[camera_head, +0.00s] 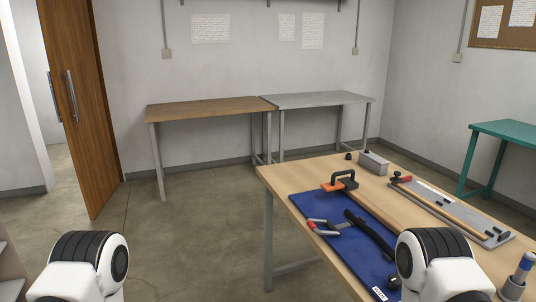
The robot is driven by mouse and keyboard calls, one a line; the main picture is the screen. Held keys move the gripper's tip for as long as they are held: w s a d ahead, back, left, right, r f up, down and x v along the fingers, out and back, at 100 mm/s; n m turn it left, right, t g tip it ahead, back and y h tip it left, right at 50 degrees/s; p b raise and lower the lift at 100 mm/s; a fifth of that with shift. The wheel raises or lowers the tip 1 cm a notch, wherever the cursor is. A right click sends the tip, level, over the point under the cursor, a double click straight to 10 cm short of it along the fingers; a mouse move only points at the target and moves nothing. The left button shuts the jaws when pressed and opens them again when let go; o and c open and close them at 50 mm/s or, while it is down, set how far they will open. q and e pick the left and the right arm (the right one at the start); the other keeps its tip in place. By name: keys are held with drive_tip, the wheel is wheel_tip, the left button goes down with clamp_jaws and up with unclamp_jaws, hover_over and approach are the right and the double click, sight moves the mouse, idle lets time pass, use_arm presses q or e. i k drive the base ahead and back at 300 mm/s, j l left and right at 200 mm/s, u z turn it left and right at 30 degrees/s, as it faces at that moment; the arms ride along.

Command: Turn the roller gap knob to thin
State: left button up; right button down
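I cannot make out a roller gap knob with its markings in the head view. A small grey box (373,162) stands at the far edge of the wooden table, with a small dark round piece (348,156) just to its left. I cannot tell whether that piece is a knob. Neither gripper is in view; only white and black parts of my arms show at the bottom left and bottom right.
The wooden table (283,183) carries a blue mat (308,204) with pliers (323,227) and a black bar (369,234). An orange-and-black tool (341,182) lies behind. A long grey board (465,217) lies at right. Open floor (190,235) lies left. Benches line the walls.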

sight(394, 281)
drive_tip(key=j+z, duration=0.1)
drive_tip(key=z, duration=0.95)
